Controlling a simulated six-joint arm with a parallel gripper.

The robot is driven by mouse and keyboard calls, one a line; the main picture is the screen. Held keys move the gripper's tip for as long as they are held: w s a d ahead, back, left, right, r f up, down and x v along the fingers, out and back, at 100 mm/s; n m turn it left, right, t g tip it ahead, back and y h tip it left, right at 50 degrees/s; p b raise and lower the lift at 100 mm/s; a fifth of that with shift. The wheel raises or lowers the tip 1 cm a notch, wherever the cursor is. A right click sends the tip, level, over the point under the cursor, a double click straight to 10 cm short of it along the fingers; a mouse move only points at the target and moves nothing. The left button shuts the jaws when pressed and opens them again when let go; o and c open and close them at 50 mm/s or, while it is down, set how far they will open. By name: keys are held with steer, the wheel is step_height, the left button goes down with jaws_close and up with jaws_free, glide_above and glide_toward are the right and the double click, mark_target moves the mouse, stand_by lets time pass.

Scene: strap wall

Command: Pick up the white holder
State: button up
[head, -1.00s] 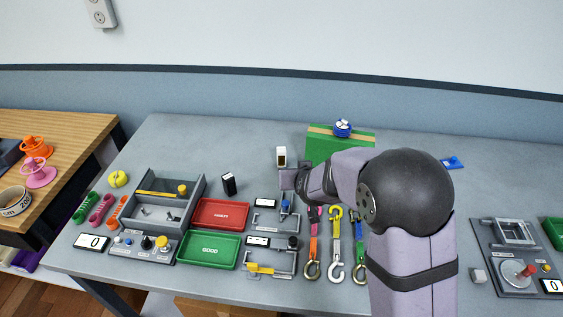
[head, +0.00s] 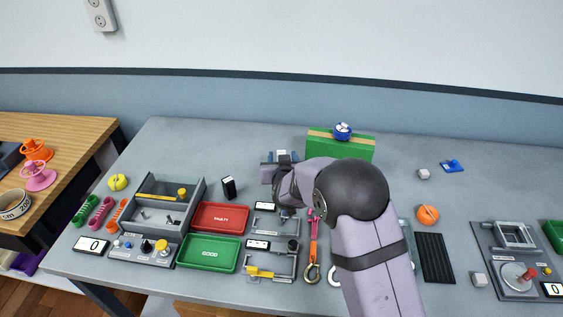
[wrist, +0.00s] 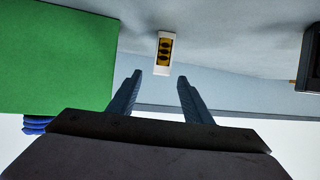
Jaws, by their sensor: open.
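The white holder (wrist: 165,48) is a small white block with dark round openings in a yellowish face. In the wrist view it stands on the grey table just beyond my fingertips, roughly in line with the gap between them. My gripper (wrist: 160,76) is open, with nothing between its fingers. In the head view my gripper (head: 282,157) is at the back of the table, left of the green box. There it covers most of the holder, so the distance between them is hard to judge.
The green box (head: 340,148) with a blue-and-white item (head: 343,129) on top stands close to the right of my gripper. A black-and-white block (head: 229,187) stands to the left. Red (head: 221,218) and green (head: 209,253) trays lie nearer the front. The back left table is clear.

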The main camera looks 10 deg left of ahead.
mark_target(282, 153)
steer(key=shift+p+x, duration=1.05)
steer(key=shift+x, duration=1.55)
steer(key=shift+s+f, duration=0.1)
steer(key=shift+f, duration=0.1)
steer(key=shift+c, duration=0.6)
jaws_close()
steer(key=shift+r, duration=0.1)
step_height(282, 153, up, 10)
steer(key=shift+f+b, duration=0.1)
steer(key=shift+b, duration=0.2)
